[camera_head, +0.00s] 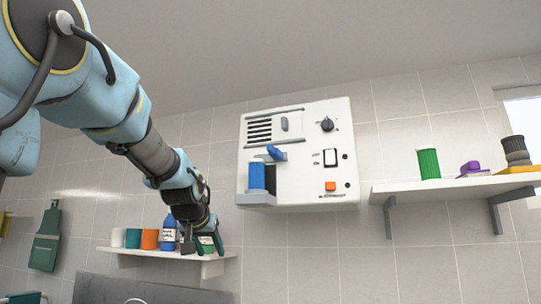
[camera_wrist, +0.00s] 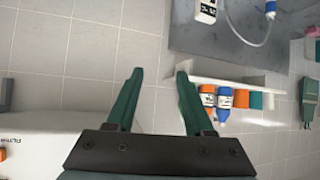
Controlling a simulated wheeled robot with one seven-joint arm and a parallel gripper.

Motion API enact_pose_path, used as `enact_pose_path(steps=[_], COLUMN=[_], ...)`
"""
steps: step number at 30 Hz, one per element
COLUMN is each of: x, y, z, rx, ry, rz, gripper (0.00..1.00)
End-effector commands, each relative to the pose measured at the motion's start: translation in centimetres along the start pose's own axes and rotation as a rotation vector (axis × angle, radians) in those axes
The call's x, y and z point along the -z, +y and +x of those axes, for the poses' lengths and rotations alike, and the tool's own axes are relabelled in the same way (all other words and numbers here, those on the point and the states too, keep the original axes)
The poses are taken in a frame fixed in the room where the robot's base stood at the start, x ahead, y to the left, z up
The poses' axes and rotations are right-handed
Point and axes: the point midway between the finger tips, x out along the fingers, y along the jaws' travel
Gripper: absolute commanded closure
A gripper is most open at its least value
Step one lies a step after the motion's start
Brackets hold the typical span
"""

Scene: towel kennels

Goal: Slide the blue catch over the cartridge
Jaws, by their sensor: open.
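The catch appears above and slightly right of the cartridge. My gripper (camera_head: 207,245) is low and left of the unit, in front of the left shelf, apart from the catch. In the wrist view my gripper (camera_wrist: 160,75) has its two green fingers spread with nothing between them. The catch is not visible there.
The left shelf (camera_head: 130,251) holds an orange pot (camera_head: 150,239), a blue bottle (camera_head: 169,232) and other containers close to my gripper. The right shelf (camera_head: 455,187) carries a green container (camera_head: 428,163) and more items. The wall between unit and left shelf is clear.

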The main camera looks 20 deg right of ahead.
Motion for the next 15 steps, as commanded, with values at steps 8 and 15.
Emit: enact_pose_path(steps=[8, 15], x=[18.6, 22.7], y=[10.6, 12.8], z=[-13.6, -18.9], rx=[-0.194, -0.246], ry=[0.458, 0.580], rz=[0.084, 0.092], gripper=[0.47, 0.47])
